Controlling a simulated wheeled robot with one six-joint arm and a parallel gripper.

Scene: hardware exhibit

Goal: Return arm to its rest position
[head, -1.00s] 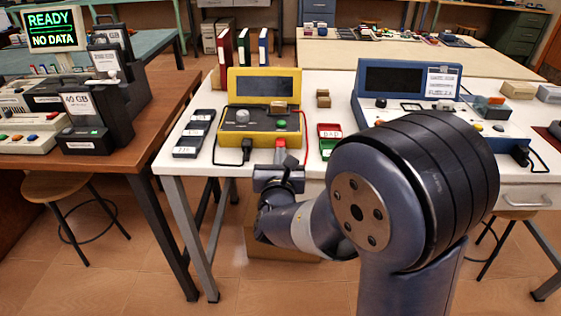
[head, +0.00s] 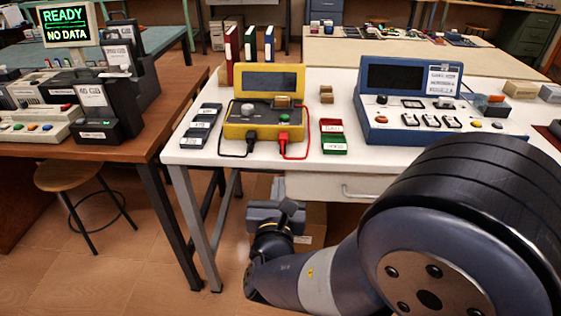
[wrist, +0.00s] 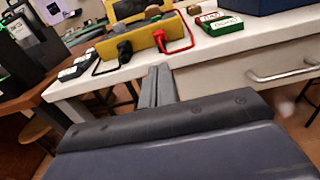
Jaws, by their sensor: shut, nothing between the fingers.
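My arm shows large at the lower right of the head view, with its wrist in front of the white table (head: 185,157). My gripper (wrist: 160,72) points at the table's front edge in the wrist view, its two fingers together with nothing between them. In the head view the gripper end (head: 285,212) is below the tabletop, and its fingertips are hard to make out. The yellow instrument (head: 238,130) stands on the table beyond it, apart from the gripper. A black and a red plug sit at its front, with their cables lying on the table.
A blue instrument (head: 405,95) stands to the right. A red and green tray pair (head: 333,137) and a dark tray (head: 199,127) flank the yellow instrument. A drawer front (head: 330,188) is under the tabletop. A wooden stool (head: 72,176) stands left. Open floor lies in front.

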